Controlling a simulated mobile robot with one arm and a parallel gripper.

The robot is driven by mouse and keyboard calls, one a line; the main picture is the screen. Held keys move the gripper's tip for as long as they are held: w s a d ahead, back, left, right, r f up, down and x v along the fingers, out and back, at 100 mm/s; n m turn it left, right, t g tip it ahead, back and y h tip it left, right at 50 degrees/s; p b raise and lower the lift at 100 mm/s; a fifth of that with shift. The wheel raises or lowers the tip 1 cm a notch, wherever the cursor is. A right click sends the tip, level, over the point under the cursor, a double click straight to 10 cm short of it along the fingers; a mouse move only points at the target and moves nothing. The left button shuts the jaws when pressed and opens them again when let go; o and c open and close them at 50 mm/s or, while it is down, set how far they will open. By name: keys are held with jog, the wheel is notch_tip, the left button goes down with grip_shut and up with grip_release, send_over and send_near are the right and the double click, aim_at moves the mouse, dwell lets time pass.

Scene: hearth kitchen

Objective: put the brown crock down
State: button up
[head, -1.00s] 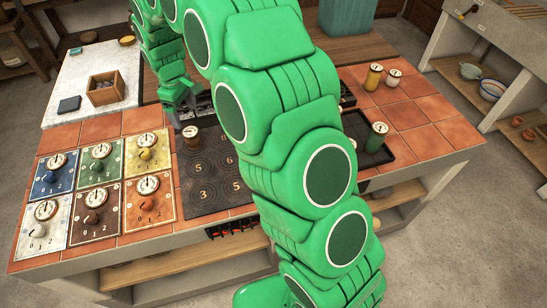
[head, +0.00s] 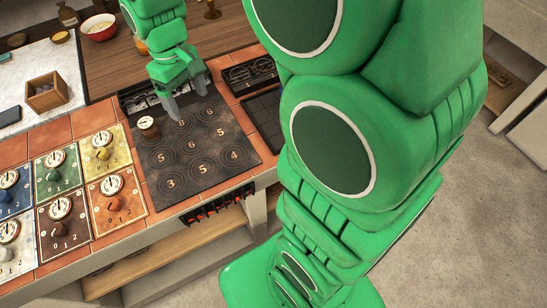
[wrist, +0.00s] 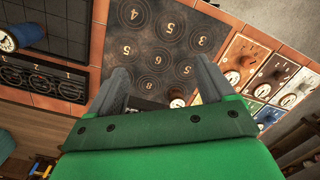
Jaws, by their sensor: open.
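The brown crock (head: 148,127), a small jar with a pale dial on its lid, stands upright on the dark hob plate (head: 222,148), near its far left corner in the head view. In the wrist view the crock (wrist: 177,101) shows between the finger lines, near the plate's lower right edge, partly hidden by my gripper's body. My gripper (head: 186,98) is open and empty, above the plate's far edge, to the right of the crock and apart from it. Its two fingers (wrist: 160,78) show spread in the wrist view.
Coloured dial panels (head: 102,155) lie left of the plate. A wooden box (head: 46,92) stands on the pale slab, and a red bowl (head: 98,27) is behind. A black grate (head: 250,74) and dark tray lie right of the plate. In the wrist view a blue jar (wrist: 8,40) is at upper left.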

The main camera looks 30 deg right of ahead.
jog(key=s+d+r+m, duration=0.1)
jog(key=s+d+m, duration=0.2)
jog(key=s, duration=0.9)
jog(key=s+d+m+g, duration=0.1)
jog(key=s+d+m, duration=0.2)
jog(key=s, duration=0.9)
jog(key=shift+s+d+r, duration=0.3)
jog(key=shift+d+r, duration=0.05)
jog(key=shift+d, duration=0.75)
jog(key=shift+o, duration=0.3)
